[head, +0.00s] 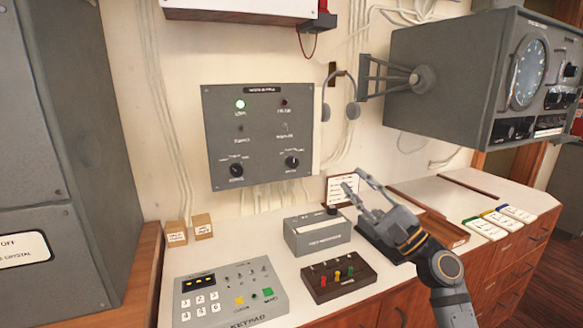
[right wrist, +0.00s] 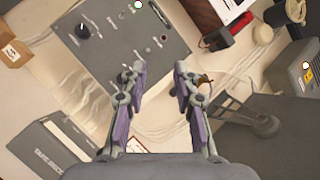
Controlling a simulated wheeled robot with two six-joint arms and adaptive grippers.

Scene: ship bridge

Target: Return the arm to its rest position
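My right gripper (head: 354,181) is open and empty. It hangs above the back of the white counter (head: 290,262), in front of a small framed card (head: 340,190), with its fingers pointing up and left. In the right wrist view, my right gripper (right wrist: 160,84) shows two spread fingers with nothing between them. The wall and the grey wall panel (right wrist: 122,38) lie beyond the fingertips. My left gripper is in neither view.
The wall panel (head: 258,135) has a lit green lamp. A grey radar cabinet (head: 455,75) juts out at the upper right. A keypad unit (head: 229,291), grey box (head: 318,234) and dark block with coloured switches (head: 337,279) stand on the counter. A wooden tray (head: 447,232) lies right.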

